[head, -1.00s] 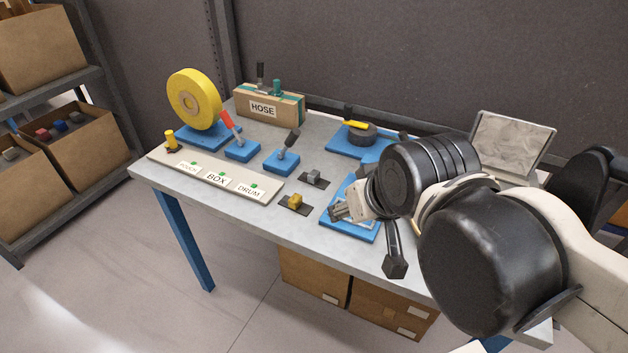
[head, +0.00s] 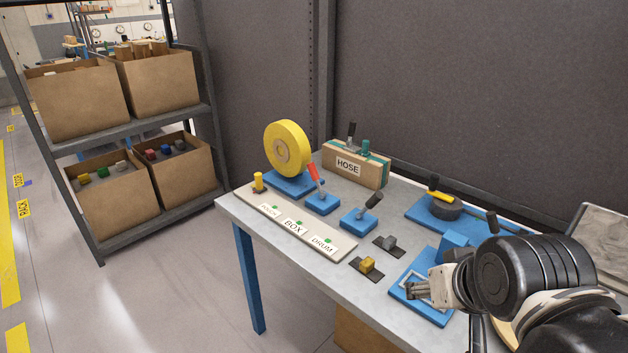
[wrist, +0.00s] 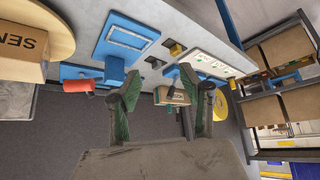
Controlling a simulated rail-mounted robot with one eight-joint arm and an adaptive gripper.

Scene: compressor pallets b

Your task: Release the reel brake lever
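A yellow reel (head: 287,148) stands on a blue base at the back left of the table; part of it also shows in the wrist view (wrist: 221,108). Beside it, a red-handled lever (head: 314,174) rises from a small blue base, tilted left. A dark-handled lever (head: 372,200) on a second blue base leans right. I cannot tell for sure which is the brake lever; the red one is closest to the reel. My gripper (head: 418,291) is over the blue framed plate at the front right, well away from both levers. In the wrist view its fingers (wrist: 165,95) are apart and empty.
A HOSE box (head: 354,165) stands behind the levers. A labelled strip (head: 270,207) with a yellow peg lies along the front left edge. Small yellow (head: 367,265) and grey (head: 389,242) blocks sit between the levers and my gripper. Shelves with cartons (head: 160,80) stand left.

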